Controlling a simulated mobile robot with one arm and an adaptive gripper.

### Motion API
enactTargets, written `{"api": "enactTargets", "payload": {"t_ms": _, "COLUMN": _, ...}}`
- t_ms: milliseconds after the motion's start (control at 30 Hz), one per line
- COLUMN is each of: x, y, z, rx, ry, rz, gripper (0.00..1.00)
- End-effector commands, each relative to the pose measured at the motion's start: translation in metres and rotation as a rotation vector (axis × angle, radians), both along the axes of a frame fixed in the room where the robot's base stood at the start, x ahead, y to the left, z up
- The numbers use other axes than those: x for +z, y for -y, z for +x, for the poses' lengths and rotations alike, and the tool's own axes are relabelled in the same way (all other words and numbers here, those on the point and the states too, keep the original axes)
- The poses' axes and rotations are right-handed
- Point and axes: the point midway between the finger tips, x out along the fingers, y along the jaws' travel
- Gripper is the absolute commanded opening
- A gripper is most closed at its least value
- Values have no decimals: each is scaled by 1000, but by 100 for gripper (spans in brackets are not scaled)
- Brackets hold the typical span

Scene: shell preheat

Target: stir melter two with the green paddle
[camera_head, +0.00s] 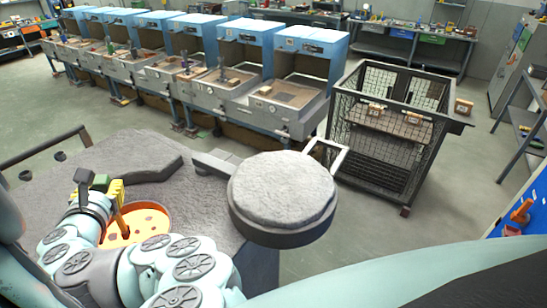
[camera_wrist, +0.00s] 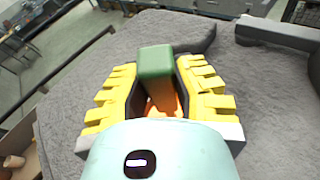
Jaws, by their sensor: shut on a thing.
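The paddle has a green block-shaped top (camera_wrist: 157,62), which also shows small in the head view (camera_head: 101,182). My gripper (camera_wrist: 160,98) is shut on the paddle, its yellow ribbed fingers on either side of it, just below the green top. In the head view my gripper (camera_head: 108,190) is over a round melter (camera_head: 164,208) holding orange contents with darker spots. A brownish shaft runs down from the gripper to the orange contents. The paddle's lower end is hidden. No number shows on the melter.
The melter sits in a rough grey bench (camera_head: 95,160). A thick round grey slab (camera_head: 283,188) stands at its right. A wire-mesh cage (camera_head: 385,145) with small tagged items stands beyond. A row of blue-hooded stations (camera_head: 240,50) lines the back. Open floor (camera_head: 330,250) lies to the right.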

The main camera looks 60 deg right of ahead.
Motion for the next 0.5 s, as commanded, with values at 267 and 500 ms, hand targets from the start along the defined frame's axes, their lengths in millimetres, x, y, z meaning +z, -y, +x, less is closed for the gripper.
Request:
{"api": "enactTargets", "payload": {"t_ms": 267, "x": 0, "y": -23, "z": -18, "rx": 4, "ry": 0, "rz": 1, "gripper": 0}}
{"api": "enactTargets", "payload": {"t_ms": 500, "x": 0, "y": -24, "z": -19, "rx": 1, "ry": 2, "rz": 0, "gripper": 0}}
